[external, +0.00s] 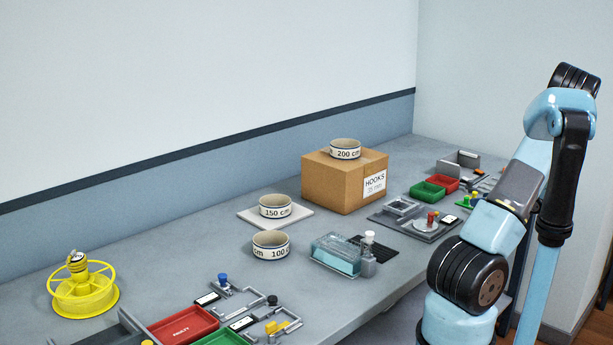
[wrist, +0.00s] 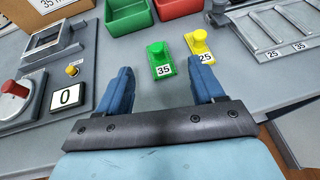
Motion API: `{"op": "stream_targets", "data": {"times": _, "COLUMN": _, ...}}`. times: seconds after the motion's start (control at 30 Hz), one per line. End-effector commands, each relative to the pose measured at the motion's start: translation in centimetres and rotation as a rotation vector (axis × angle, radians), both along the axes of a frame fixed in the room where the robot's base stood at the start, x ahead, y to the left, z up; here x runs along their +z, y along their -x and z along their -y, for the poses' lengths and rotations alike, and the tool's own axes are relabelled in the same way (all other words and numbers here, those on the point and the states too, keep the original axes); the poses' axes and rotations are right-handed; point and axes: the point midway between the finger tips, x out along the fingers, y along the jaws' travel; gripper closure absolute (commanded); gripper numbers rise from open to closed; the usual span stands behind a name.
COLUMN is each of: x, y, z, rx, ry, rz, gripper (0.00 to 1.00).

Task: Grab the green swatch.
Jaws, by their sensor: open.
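The green swatch (wrist: 160,64), a small flat piece with a round knob and a label reading 35, lies on the grey bench in the wrist view. It also shows small in the external view (external: 463,202). My gripper (wrist: 162,80) is open and empty, its two blue fingers spread wide. The swatch lies beyond the fingertips, between their lines, apart from both. A yellow swatch (wrist: 199,45) labelled 25 lies close to its right, ahead of the right finger.
A green tray (wrist: 127,18) and a red tray (wrist: 178,10) stand behind the swatches. A grey fixture with a red knob (wrist: 15,89) and a 0 display is at left. A slotted rack (wrist: 275,40) is at right. A hooks box (external: 337,184) stands farther along the bench.

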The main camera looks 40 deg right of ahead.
Motion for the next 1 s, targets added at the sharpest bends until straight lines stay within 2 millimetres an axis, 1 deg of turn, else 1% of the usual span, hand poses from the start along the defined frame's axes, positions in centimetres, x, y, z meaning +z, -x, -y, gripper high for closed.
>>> {"op": "stream_targets", "data": {"times": 0.23, "x": -0.6, "y": -1.4, "z": 0.1, "rx": 0.002, "ry": -0.001, "rz": 0.000, "gripper": 0.32}}
{"op": "stream_targets", "data": {"times": 0.4, "x": -1.4, "y": -3.5, "z": 0.2, "rx": 0.001, "ry": -0.003, "rz": 0.000, "gripper": 0.32}}
{"op": "stream_targets", "data": {"times": 0.53, "x": -1.9, "y": -4.9, "z": 0.4, "rx": 0.001, "ry": 0.001, "rz": 0.000, "gripper": 0.32}}
{"op": "stream_targets", "data": {"times": 0.67, "x": -2.2, "y": -5.4, "z": 0.5, "rx": 0.000, "ry": 0.000, "rz": -0.001, "gripper": 0.32}}
{"op": "stream_targets", "data": {"times": 0.87, "x": -2.2, "y": -5.5, "z": 0.5, "rx": 0.000, "ry": 0.001, "rz": -0.001, "gripper": 0.32}}
{"op": "stream_targets", "data": {"times": 1.0, "x": -2.2, "y": -5.4, "z": 0.5, "rx": 0.000, "ry": 0.001, "rz": -0.001, "gripper": 0.45}}
